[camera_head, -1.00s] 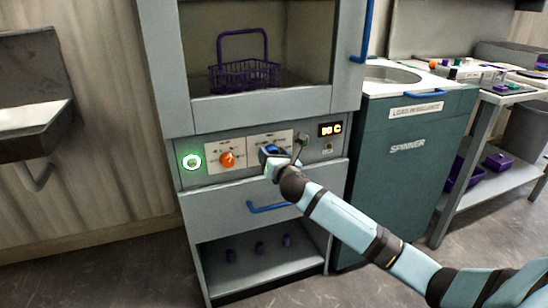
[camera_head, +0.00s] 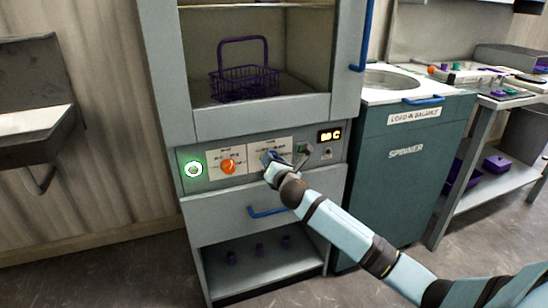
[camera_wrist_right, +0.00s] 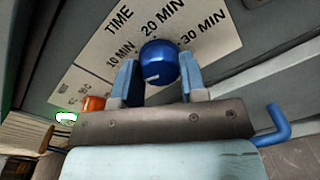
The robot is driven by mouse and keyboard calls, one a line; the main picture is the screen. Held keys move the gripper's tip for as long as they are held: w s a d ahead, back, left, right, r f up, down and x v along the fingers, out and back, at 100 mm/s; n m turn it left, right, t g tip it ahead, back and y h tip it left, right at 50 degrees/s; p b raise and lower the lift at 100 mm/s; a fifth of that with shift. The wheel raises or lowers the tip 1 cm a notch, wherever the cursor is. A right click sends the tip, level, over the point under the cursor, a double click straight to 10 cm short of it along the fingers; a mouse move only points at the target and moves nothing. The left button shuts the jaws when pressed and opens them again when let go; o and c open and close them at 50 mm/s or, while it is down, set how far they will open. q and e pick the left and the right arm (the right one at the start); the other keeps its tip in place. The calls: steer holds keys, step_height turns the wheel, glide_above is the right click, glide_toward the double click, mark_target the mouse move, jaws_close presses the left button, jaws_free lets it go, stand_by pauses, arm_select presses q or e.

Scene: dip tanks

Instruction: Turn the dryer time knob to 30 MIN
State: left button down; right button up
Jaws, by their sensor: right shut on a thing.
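The blue dryer time knob (camera_wrist_right: 160,58) sits on a pale plate (camera_wrist_right: 217,40) marked TIME, 10 MIN, 20 MIN and 30 MIN. A short white mark shows low on the knob's near side; I cannot tell which label it stands for. My right gripper (camera_wrist_right: 157,80) has one finger on each side of the knob and is shut on it. In the head view my right gripper (camera_head: 270,160) is at the dryer panel and mostly hides the knob. My left gripper is not in view.
An orange knob (camera_head: 228,167) and a lit green button (camera_head: 193,169) are left of my gripper. A small display (camera_head: 329,135) is at the right. A blue drawer handle (camera_head: 268,212) lies below. The spinner (camera_head: 405,170) stands to the right.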

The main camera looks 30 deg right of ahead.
arm_select(q)
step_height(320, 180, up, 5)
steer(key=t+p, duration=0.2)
steer(key=p, duration=0.1)
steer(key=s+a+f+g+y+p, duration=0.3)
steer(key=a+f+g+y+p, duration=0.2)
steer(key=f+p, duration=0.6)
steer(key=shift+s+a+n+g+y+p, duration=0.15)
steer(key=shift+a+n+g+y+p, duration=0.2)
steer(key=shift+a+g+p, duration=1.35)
arm_select(e)
steer(key=shift+m+y+p, duration=0.4)
steer(key=shift+m+p, duration=0.2)
steer(key=shift+m, duration=15.4)
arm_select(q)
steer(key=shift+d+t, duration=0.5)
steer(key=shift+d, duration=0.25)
